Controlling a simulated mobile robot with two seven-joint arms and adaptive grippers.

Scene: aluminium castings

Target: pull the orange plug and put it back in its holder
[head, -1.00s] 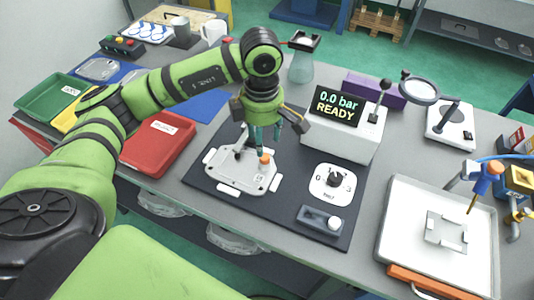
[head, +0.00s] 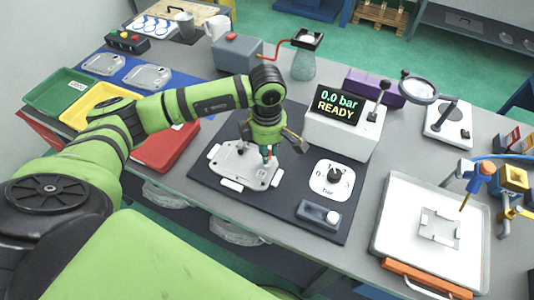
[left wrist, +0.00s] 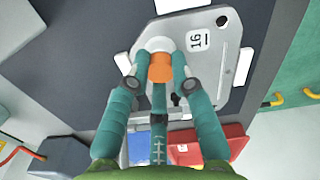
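The orange plug (head: 270,158) stands near the right end of a light grey casting (head: 228,165) on the dark mat. In the left wrist view the plug (left wrist: 161,68) sits at a round pale boss of the casting (left wrist: 230,58). My left gripper (head: 268,151) comes down from above. Its teal fingers (left wrist: 161,70) lie close against both sides of the plug and look shut on it. The plug's lower end is hidden. A dark block (head: 312,211) with a round white top lies at the mat's front right; I cannot tell if it is the holder. My right gripper is not in view.
A white box with a pressure display (head: 338,102) stands behind the mat, close right of my gripper. A dial plate (head: 331,190) lies right of the casting. A red tray (head: 160,152) lies left. A white tray (head: 400,240) is far right.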

